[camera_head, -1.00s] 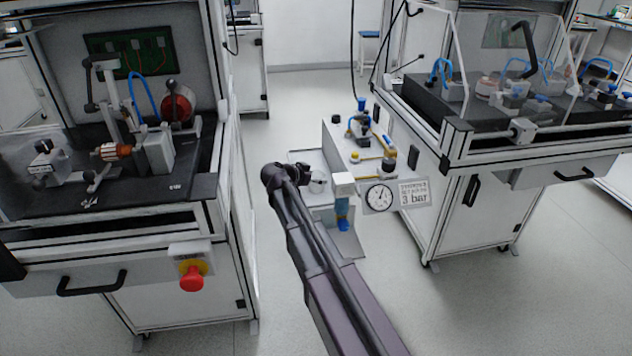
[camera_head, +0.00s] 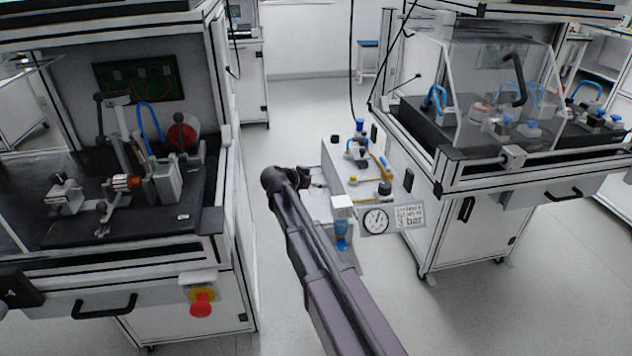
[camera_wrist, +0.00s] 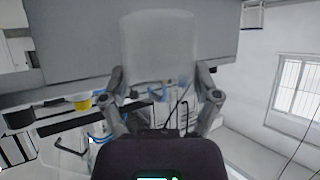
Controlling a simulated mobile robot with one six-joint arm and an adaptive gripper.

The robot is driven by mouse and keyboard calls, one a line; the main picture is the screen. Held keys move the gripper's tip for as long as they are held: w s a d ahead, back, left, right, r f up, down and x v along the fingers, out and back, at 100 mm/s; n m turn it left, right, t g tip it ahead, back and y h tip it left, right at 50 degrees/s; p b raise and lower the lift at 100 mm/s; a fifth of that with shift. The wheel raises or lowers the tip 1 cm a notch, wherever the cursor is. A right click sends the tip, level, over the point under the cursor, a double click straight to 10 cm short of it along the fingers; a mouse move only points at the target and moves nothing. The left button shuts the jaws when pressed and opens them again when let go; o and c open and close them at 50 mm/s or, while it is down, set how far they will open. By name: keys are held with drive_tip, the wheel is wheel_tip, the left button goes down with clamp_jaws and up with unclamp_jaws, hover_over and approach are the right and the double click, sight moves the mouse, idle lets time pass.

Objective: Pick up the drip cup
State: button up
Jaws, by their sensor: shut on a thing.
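The drip cup (camera_wrist: 160,45) is a pale, translucent, straight-sided cup at the top middle of the wrist view. My gripper (camera_wrist: 162,76) has one finger on each side of it and is shut on it. In the head view my gripper (camera_head: 304,180) is at the end of the arm, left of the air unit (camera_head: 366,172) with its gauge and 3 bar sign. I cannot clearly make out the cup in the head view; the gripper and wrist may hide it.
A bench with a dark top (camera_head: 130,228) and a red stop button (camera_head: 201,303) stands at left. A bench with a clear guard (camera_head: 505,95) stands at right, its cabinet beside the air unit. A blue-bowled filter (camera_head: 341,232) hangs below the gripper's right. Open floor lies between.

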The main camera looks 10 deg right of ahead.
drive_tip(key=shift+r+p, duration=1.3)
drive_tip(key=shift+r, duration=0.35)
